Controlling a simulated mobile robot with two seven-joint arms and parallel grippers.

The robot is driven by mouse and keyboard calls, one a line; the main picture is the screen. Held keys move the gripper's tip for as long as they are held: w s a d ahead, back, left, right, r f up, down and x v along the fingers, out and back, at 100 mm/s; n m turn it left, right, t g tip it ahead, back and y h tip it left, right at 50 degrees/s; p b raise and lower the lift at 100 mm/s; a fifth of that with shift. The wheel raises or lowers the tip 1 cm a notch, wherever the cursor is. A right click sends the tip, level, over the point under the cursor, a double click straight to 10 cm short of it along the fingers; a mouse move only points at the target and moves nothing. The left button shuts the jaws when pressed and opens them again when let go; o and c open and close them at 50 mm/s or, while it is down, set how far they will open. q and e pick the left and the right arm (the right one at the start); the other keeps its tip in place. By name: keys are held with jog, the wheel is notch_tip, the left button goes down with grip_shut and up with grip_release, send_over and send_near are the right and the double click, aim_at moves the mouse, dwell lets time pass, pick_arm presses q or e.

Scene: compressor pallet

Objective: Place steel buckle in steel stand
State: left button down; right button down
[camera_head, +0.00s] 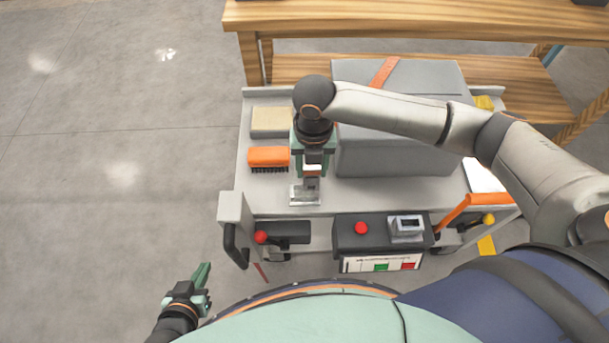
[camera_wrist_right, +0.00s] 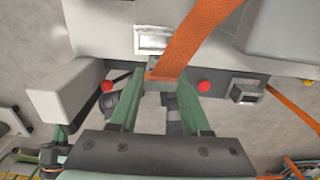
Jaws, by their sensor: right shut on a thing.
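My right gripper (camera_head: 312,176) points down over the front part of the cart top. In the right wrist view its green fingers (camera_wrist_right: 155,88) are shut on a small grey steel buckle (camera_wrist_right: 154,66) with an orange strap attached. In the head view the buckle (camera_head: 312,184) shows below the fingers, partly hidden by them. A flat, shiny steel stand (camera_head: 303,197) sits on the cart top under and just in front of the buckle; it also shows in the right wrist view (camera_wrist_right: 153,38). I cannot tell whether they touch. My left gripper (camera_head: 190,293) hangs low at the left, away from the cart; its opening is unclear.
An orange brush (camera_head: 268,158) and a tan block (camera_head: 271,122) lie left of my right gripper. A large grey case (camera_head: 400,150) stands to its right. A dark control box (camera_head: 378,244) with a red button and a metal frame (camera_head: 406,228) is at the cart's front.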

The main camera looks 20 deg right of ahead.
aim_at(305, 176)
jog(key=shift+w+a+f, duration=0.3)
jog(key=shift+w+f, duration=0.15)
jog(key=shift+f, duration=0.15)
jog(key=shift+w+a+f, duration=0.25)
jog(key=shift+w+f, duration=0.15)
jog(key=shift+f, duration=0.2)
jog(key=shift+f+b, duration=0.45)
jog(key=shift+f, duration=1.05)
jog(key=shift+f, duration=0.15)
